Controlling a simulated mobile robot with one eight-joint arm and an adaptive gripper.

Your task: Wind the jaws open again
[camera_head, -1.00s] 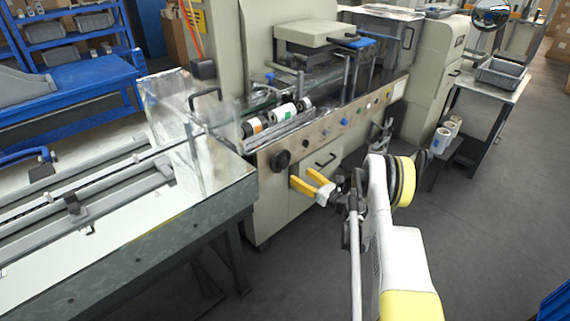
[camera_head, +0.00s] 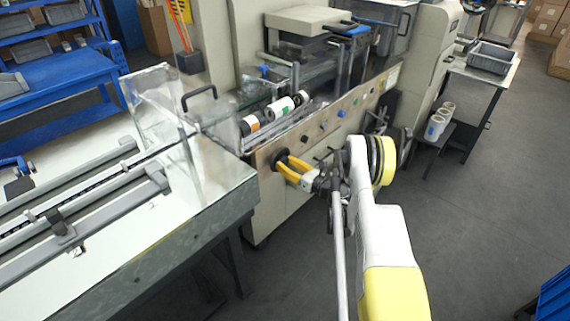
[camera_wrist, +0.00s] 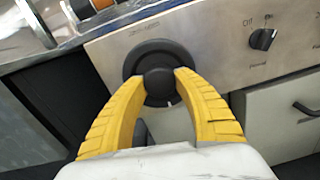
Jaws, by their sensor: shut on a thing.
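A black round knob (camera_wrist: 151,53) with a raised hub sits on the machine's metal front panel. My gripper (camera_wrist: 160,84) has yellow fingers, one on each side of the knob's hub, shut on it in the wrist view. In the head view my gripper (camera_head: 281,162) reaches the left end of the panel, and its fingers cover most of the knob. The sealing jaws themselves cannot be told apart in these frames.
A selector switch (camera_wrist: 263,39) sits right of the knob on the panel. Rollers (camera_head: 278,109) lie above the panel. A glossy infeed table (camera_head: 120,225) stands at left. A side table (camera_head: 500,75) with a grey bin is at right.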

